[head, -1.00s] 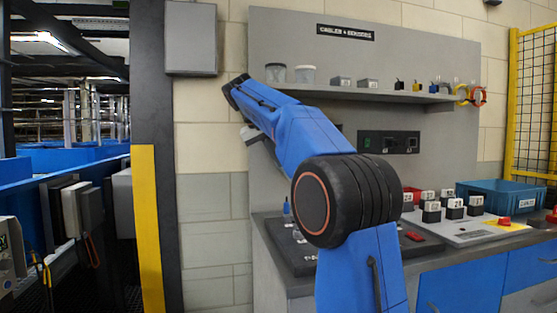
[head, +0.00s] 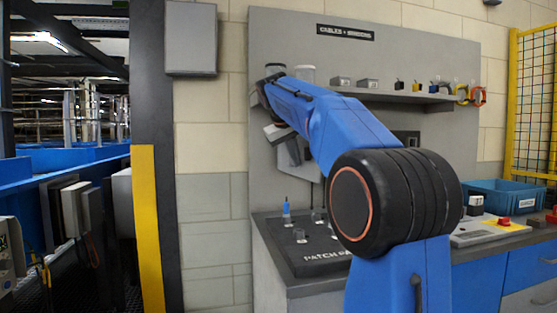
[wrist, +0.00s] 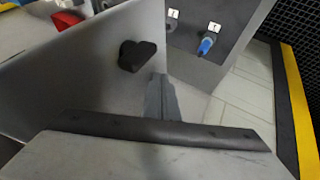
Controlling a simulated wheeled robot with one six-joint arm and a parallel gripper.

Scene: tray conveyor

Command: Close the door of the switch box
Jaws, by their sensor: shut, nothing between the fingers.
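In the wrist view a flat light grey panel with a black knob (wrist: 137,56) slants across the left half. It looks like the door (wrist: 75,85) of the switch box, standing open. My gripper (wrist: 160,78) is shut and empty, its fingertips close to the panel and just below the knob in the picture. Whether they touch cannot be told. In the head view my gripper (head: 290,150) is in front of the grey wall board, above the patch panel. The box body is not clearly seen; my arm covers much of that area.
The dark patch panel (head: 310,257) with a blue plug (head: 286,212) lies on the bench below. A shelf (head: 400,94) with jars and small parts is above. A blue crate (head: 505,195) stands at the right. A yellow-and-black post (head: 147,230) stands left.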

